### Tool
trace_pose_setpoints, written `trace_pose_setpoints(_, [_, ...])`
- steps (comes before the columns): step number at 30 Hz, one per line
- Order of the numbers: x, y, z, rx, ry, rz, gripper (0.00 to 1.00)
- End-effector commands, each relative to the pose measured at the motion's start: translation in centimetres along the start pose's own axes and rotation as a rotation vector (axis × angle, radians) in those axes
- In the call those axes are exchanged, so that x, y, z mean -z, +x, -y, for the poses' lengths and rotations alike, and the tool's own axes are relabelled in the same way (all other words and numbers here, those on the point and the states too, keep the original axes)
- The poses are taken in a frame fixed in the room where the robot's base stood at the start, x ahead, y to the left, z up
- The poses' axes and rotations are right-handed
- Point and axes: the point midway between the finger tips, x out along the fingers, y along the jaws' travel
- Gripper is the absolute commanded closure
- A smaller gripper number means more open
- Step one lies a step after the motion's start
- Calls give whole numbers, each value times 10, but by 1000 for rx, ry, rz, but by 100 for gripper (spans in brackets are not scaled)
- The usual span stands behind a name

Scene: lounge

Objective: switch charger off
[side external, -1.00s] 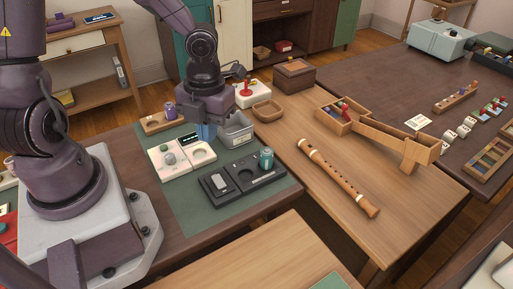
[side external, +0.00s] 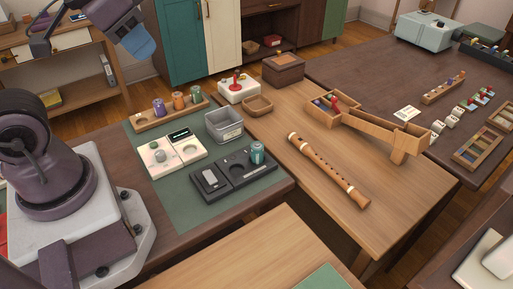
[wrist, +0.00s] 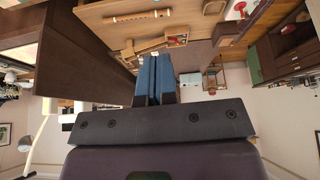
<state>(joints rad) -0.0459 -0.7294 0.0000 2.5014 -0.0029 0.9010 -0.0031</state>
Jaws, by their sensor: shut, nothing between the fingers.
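A black unit (side external: 237,182) lies on the green mat. It has a pale-grey rocker-like switch (side external: 210,178) on its left part and round bays on its right part, with a teal cylinder (side external: 257,153) in one. Behind it lies a white unit (side external: 171,147) with a round grey knob (side external: 160,156), a dark display (side external: 180,134) and a round recess. I cannot tell for sure which is the charger, nor the switch's position. My gripper (side external: 143,47) is raised high at the upper left, away from both units. Its blue fingers (wrist: 153,78) are shut and empty in the wrist view.
A wooden rack (side external: 172,115) with several coloured cylinders stands behind the white unit. A grey bin (side external: 224,127) sits beside it. A white box with a red joystick (side external: 238,89), a wooden bowl (side external: 257,106) and a recorder (side external: 328,170) are to the right. Space above the mat is clear.

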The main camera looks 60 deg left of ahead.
Motion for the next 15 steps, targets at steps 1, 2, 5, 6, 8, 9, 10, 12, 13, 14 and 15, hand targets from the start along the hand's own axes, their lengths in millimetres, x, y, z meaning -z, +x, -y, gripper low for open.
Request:
trace_pose_setpoints(1, [1,-4,-4,-14,21,-21,100])
trace_pose_setpoints(2, [1,-5,-6,-16,26,-25,100])
trace_pose_setpoints(5, [0,4,-4,-5,22,17,100])
trace_pose_setpoints(6, [-2,10,-3,6,18,50,100])
trace_pose_setpoints(8, [-3,23,0,31,22,114,100])
trace_pose_setpoints(9, [-4,33,2,52,35,163,100])
trace_pose_setpoints(10, [-5,41,3,67,55,200,100])
trace_pose_setpoints(12, [-7,62,7,93,142,290,100])
trace_pose_setpoints(13, [-8,71,8,98,192,326,100])
trace_pose_setpoints(14, [-10,80,9,98,247,362,100])
trace_pose_setpoints(15, [-11,92,10,92,327,406,100])
